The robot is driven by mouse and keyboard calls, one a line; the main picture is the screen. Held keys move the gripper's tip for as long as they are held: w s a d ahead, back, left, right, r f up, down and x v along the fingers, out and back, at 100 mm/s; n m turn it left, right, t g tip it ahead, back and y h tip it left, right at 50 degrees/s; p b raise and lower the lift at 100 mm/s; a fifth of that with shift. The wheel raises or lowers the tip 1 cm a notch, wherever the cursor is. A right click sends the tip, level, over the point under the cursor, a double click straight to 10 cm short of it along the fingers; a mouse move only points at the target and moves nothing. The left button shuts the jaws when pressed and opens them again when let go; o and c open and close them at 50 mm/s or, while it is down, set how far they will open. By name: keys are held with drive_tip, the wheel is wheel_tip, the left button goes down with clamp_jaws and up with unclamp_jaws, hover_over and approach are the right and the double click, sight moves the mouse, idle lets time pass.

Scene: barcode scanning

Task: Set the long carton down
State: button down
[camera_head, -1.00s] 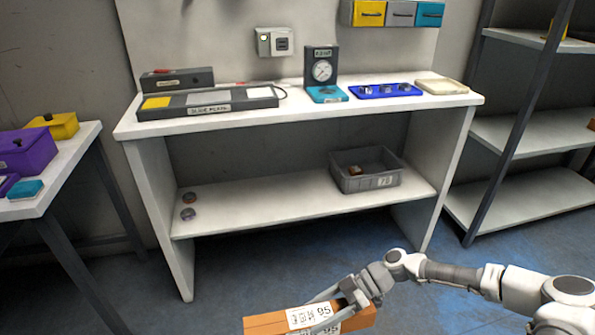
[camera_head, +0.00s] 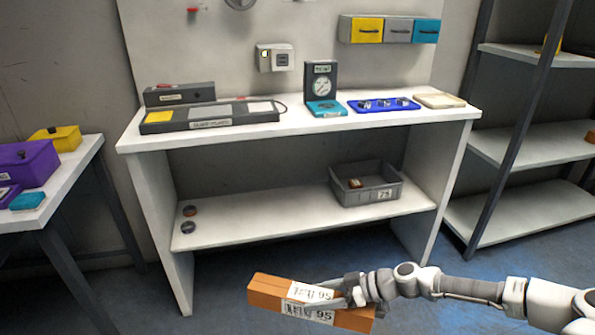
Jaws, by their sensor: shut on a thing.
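The long carton (camera_head: 268,289) is orange-brown with white labels that carry a barcode and the number 95. My gripper (camera_head: 345,291) is shut on it near its right end. The carton is held in the air in front of the workbench, below the level of its lower shelf in the picture. Part of the carton's right end is hidden by the gripper. The white workbench (camera_head: 310,134) stands behind, with a lower shelf (camera_head: 270,218).
A grey bin (camera_head: 365,190) stands on the lower shelf at the right, and two small round things (camera_head: 188,219) at the left. The benchtop holds a long dark plate device (camera_head: 210,117), a dial gauge (camera_head: 321,83) and a blue tray (camera_head: 383,105). The shelf's middle is clear.

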drive_tip(key=w+d+r+m+t+h, duration=0.3)
drive_tip(key=w+r+m+t+h, duration=0.15)
drive_tip(key=r, duration=0.35)
drive_tip(key=w+d+r+m+t+h, duration=0.35)
drive_tip(key=r+m, duration=0.25)
drive_tip(key=r, duration=0.2)
drive_tip(key=w+d+r+m+t+h, duration=0.2)
drive_tip(key=w+r+m+t+h, duration=0.15)
drive_tip(key=w+r+m, duration=0.35)
drive_tip(key=s+f+n+g+y+p, duration=0.2)
drive_tip(key=s+n+y+p, duration=0.2)
drive_tip(key=s+n+p, duration=0.45)
drive_tip(key=s+r+n+g+y+p, duration=0.3)
drive_tip(key=s+r+g+y+p, duration=0.1)
drive_tip(key=r+p, duration=0.8)
drive_tip(key=shift+s+n+y+p, duration=0.15)
drive_tip(key=shift+n+y+p, duration=0.25)
drive_tip(key=shift+y+p, duration=0.4)
